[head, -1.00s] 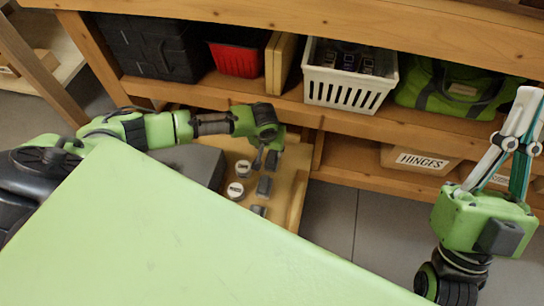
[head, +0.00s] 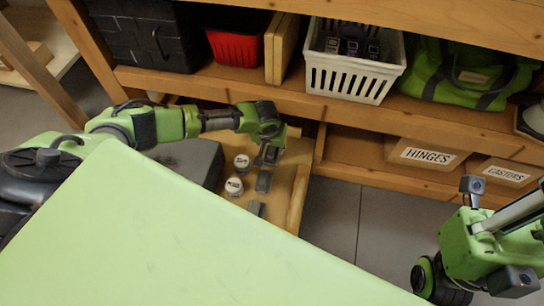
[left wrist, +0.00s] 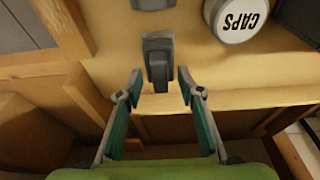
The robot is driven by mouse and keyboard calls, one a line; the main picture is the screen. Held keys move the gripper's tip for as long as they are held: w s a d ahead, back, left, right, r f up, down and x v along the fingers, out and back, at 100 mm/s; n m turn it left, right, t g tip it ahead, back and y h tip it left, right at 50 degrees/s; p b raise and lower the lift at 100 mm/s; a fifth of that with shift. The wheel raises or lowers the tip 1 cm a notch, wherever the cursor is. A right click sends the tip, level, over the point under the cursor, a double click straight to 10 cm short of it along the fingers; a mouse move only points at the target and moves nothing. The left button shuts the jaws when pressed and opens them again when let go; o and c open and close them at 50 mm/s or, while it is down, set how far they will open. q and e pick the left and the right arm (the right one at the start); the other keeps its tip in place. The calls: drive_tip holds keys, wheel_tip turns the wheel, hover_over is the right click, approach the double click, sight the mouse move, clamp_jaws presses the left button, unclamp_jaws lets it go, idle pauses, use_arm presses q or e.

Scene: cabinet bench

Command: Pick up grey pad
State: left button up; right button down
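A grey pad (left wrist: 158,62) lies on the wooden drawer floor in the left wrist view, just ahead of and between my left fingertips (left wrist: 159,88). The fingers are spread, with a gap on both sides of the pad. In the head view my left gripper (head: 268,157) reaches down over the open drawer (head: 292,197). Grey pads show there at the fingers (head: 264,182) and nearer the green surface (head: 257,208); another shows at the top of the wrist view (left wrist: 152,4). My right gripper is partly cut off by the right edge of the head view, its opening unclear.
Two white-lidded jars (head: 241,161) (head: 234,187) stand left of the pads; one lid reads CAPS (left wrist: 236,16). A dark grey box (head: 192,160) is farther left. The shelf above holds a white basket (head: 352,76), red bin (head: 236,48) and green bag (head: 465,80).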

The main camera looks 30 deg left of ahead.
use_arm(q)
drive_tip(key=shift+w, duration=0.1)
drive_tip(key=shift+f, duration=0.1)
clamp_jaws()
